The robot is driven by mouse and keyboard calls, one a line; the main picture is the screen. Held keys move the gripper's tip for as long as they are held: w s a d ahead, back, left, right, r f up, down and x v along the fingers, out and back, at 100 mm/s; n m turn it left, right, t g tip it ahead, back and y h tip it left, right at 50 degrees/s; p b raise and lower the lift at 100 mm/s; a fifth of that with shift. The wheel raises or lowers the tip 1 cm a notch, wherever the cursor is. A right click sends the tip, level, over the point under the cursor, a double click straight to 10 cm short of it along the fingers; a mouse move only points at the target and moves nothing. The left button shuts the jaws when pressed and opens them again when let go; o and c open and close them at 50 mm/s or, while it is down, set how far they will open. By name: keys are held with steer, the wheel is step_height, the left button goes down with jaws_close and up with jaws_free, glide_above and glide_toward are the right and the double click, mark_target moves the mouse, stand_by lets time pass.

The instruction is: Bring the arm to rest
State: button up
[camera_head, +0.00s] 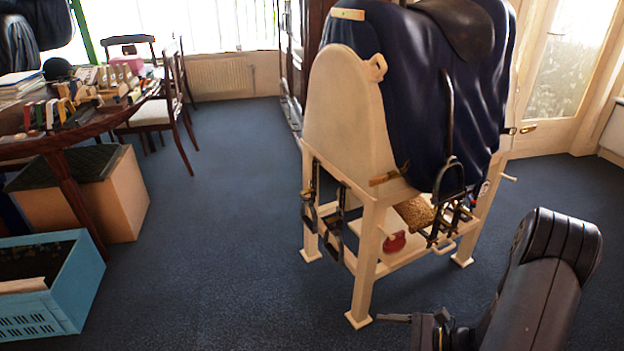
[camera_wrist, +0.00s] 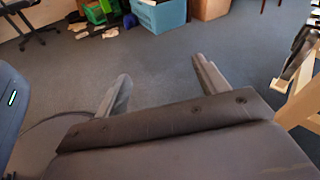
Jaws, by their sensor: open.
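My gripper (camera_wrist: 160,88) shows in the wrist view with its two fingers spread apart and only carpet between them. In the head view my dark arm rises at the lower right, and my gripper (camera_head: 412,318) is low in front of the saddle stand, partly cut off by the bottom edge. It holds nothing that I can see. The saddle stand (camera_head: 345,115) is cream wood, draped with a dark blue cover, with a dark saddle (camera_head: 462,28) on top. A stirrup (camera_head: 449,180) hangs at its near side.
A blue crate (camera_head: 85,285) stands at the lower left, beside a cardboard box (camera_head: 125,195) and a cluttered table (camera_head: 30,148). Chairs stand behind. In the wrist view a stand leg (camera_wrist: 300,105) is close at the right. The carpet between crate and stand is clear.

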steer(key=r, duration=0.1)
steer(key=a+r+n+g+p, duration=0.1)
steer(key=s+r, duration=0.1)
steer(key=shift+s+a+r+n+g, duration=0.1)
steer(key=shift+a+r+n+g, duration=0.1)
steer(key=shift+r+n+g, duration=0.15)
steer(key=shift+a+h, duration=0.1)
steer(key=shift+h, duration=0.2)
